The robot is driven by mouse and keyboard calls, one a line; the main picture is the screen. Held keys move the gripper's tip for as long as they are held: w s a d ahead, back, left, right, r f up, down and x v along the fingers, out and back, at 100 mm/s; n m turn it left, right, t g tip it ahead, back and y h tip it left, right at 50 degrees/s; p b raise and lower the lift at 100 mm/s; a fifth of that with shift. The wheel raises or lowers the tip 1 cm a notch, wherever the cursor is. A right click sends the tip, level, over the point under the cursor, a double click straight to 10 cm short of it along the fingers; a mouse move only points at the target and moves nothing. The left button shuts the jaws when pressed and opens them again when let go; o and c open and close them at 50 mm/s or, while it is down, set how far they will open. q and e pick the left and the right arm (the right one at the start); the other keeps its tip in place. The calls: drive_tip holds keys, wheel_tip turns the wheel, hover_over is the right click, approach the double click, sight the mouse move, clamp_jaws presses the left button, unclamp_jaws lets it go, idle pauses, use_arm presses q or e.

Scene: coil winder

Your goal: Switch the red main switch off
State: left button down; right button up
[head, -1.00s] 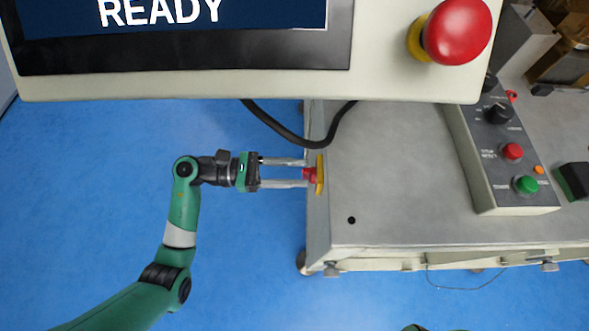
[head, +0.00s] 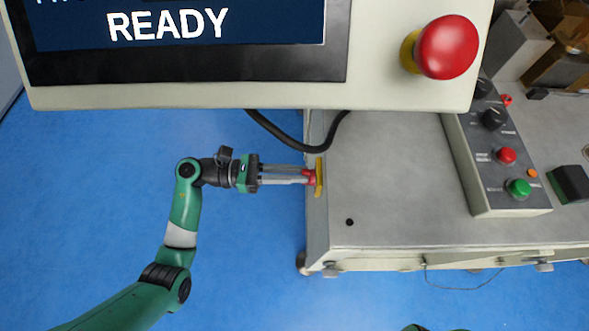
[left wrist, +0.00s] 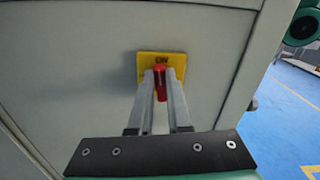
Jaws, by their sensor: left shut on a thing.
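The red main switch (head: 309,177) sits on a yellow plate (head: 319,177) on the left side of the machine cabinet. In the left wrist view the red handle (left wrist: 161,84) stands upright on the yellow plate (left wrist: 173,60), which has dark lettering at its top. My left gripper (head: 306,176) is level with the switch, its fingers pointing right at the cabinet side. In the left wrist view the left gripper (left wrist: 162,80) is shut on the red handle, one finger on each side, and partly hides the plate. My right gripper is not in view.
A large panel with a screen (head: 190,30) reading READY and a red mushroom button (head: 447,47) overhangs the top. A black cable (head: 285,139) hangs near the cabinet edge. A control box (head: 495,170) stands on the grey machine top (head: 400,185). Blue floor lies free at left.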

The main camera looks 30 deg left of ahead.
use_arm(q)
drive_tip(key=shift+w+a+f+n+p, duration=0.1)
drive_tip(key=shift+w+f+n+p, duration=0.1)
drive_tip(key=shift+n+p, duration=1.85)
drive_tip(key=shift+w+a+f+n+p, duration=0.2)
drive_tip(key=shift+n+p, duration=0.55)
drive_tip(key=shift+n, duration=2.6)
drive_tip(key=shift+w+f+n+p, duration=0.1)
drive_tip(key=shift+f+n+p, duration=0.15)
drive_tip(key=shift+n+p, duration=1.8)
drive_tip(key=shift+n+b, duration=0.65)
drive_tip(key=shift+n, duration=0.1)
drive_tip(key=c, duration=0.9)
unclamp_jaws()
drive_tip(key=shift+o, duration=0.2)
drive_tip(key=shift+s+a, duration=0.1)
